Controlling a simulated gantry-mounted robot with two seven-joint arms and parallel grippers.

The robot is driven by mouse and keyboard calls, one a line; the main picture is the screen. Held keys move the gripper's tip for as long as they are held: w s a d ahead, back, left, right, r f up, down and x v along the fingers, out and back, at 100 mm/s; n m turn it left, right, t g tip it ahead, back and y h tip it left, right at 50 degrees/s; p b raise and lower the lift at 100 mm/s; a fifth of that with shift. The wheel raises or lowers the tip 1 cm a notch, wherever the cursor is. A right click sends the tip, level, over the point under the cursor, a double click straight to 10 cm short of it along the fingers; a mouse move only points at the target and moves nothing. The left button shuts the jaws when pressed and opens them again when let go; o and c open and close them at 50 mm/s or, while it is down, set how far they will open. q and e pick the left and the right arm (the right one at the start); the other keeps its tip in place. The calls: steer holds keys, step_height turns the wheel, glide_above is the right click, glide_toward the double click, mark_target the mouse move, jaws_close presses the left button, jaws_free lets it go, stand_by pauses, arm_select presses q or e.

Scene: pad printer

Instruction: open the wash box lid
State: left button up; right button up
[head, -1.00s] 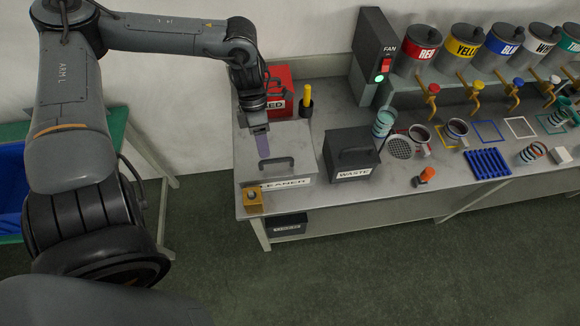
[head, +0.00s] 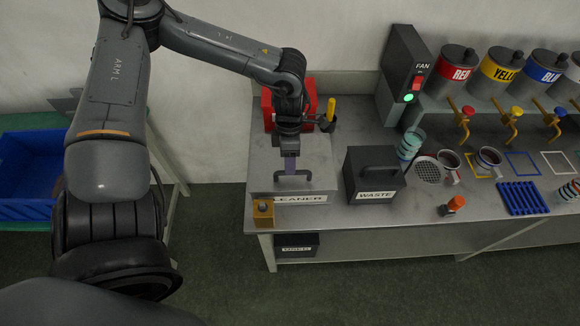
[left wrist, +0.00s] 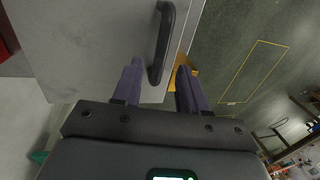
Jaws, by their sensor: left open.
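The wash box is the grey box with the CLEANER label (head: 300,198) at the left end of the bench. Its flat grey lid (head: 318,160) is shut and carries a black bar handle (head: 293,178) near the front edge. My left gripper (head: 291,168) points down at this handle, and its purple fingers are open. In the left wrist view the handle (left wrist: 165,40) reaches between the two fingertips (left wrist: 159,70), with gaps on both sides. The lid (left wrist: 95,45) fills the upper left there. My right gripper is not in view.
A black WASTE box (head: 375,178) stands close to the right. A red box (head: 268,108) and a yellow-handled tool (head: 330,112) stand behind. A small orange block (head: 263,210) sits at the front left corner. Cups, a blue rack (head: 522,198) and paint cans lie farther right.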

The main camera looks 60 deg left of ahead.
arm_select(q)
steer(key=shift+s+d+f, duration=0.1)
steer(key=shift+d+f, duration=0.1)
steer(key=shift+f, duration=1.1)
steer(key=shift+c, duration=0.3)
jaws_close()
